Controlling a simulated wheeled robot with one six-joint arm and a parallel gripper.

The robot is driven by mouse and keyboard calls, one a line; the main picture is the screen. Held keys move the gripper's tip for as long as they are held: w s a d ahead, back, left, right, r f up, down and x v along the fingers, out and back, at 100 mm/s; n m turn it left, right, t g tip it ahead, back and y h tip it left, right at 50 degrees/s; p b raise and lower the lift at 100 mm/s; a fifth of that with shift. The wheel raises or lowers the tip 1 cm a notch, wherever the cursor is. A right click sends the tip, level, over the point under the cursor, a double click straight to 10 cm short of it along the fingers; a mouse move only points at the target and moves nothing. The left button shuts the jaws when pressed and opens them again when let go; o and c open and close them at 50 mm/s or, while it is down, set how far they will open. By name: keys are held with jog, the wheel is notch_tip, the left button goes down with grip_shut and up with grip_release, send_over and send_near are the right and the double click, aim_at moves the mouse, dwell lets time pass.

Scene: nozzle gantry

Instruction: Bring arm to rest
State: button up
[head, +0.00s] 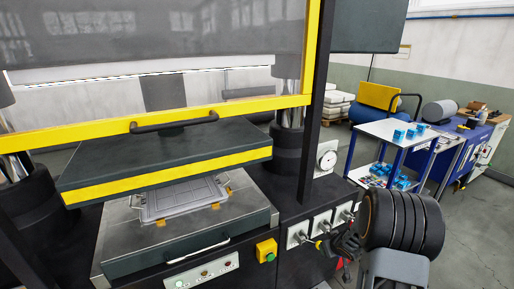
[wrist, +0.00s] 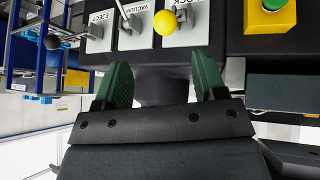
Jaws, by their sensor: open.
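My gripper (wrist: 162,75) is open in the wrist view, its two green fingers apart with nothing held between them. It is close in front of the machine's lever panel. In the head view my gripper (head: 343,246) shows small and dark at the panel's lower right, partly hidden by my arm. The panel has white plates with levers, labelled EJECT (wrist: 101,31) and VACUUM (wrist: 135,25), and a third whose label is partly cut off. A yellow knob (wrist: 167,22) sits at the end of one lever, just beyond the fingertips and apart from them.
A yellow box with a green button (head: 266,250) is left of the levers; it also shows in the wrist view (wrist: 270,16). The press (head: 165,160) stands open over a grey mould plate (head: 183,200). A cart (head: 397,133) with blue parts stands right, with open floor nearby.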

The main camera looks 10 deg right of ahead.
jog(key=s+r+m+g+h, duration=0.3)
jog(key=s+r+g, duration=0.2)
jog(key=s, duration=0.5)
jog(key=s+a+r+t+y, duration=0.1)
jog(key=s+a+r+y, duration=0.1)
jog(key=s+a+r, duration=0.3)
jog(key=s+a+r+t+y, duration=0.1)
jog(key=s+a+r, duration=0.4)
jog(key=a+r, duration=0.6)
jog(key=shift+a+r+n+t+y+b, duration=0.25)
jog(key=shift+a+n+y+b, duration=0.2)
jog(key=shift+a, duration=0.4)
jog(key=shift+s+f, duration=0.1)
